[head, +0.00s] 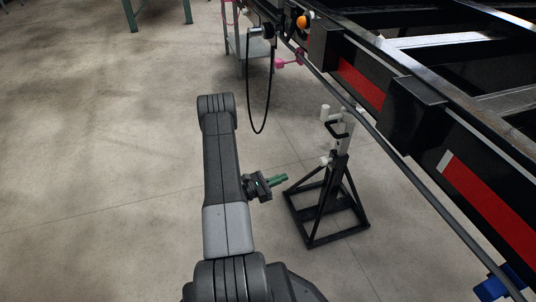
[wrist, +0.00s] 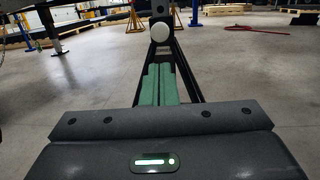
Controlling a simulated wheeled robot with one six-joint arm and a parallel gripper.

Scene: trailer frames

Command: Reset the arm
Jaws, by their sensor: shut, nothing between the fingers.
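My arm reaches forward from the bottom of the head view. My gripper (head: 277,181) shows right of the arm's middle, with green fingers pointing right. In the wrist view my gripper (wrist: 160,80) shows its green fingers side by side and shut, with nothing held between them. The fingertips are apart from the black stand (head: 327,200) in the head view, which is further right.
A black trailer frame (head: 405,115) with red reflective strips runs along the right. A black cable (head: 250,110) hangs in a loop ahead of my arm. An orange light (head: 303,22) sits on the trailer's far end. The floor at left is clear.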

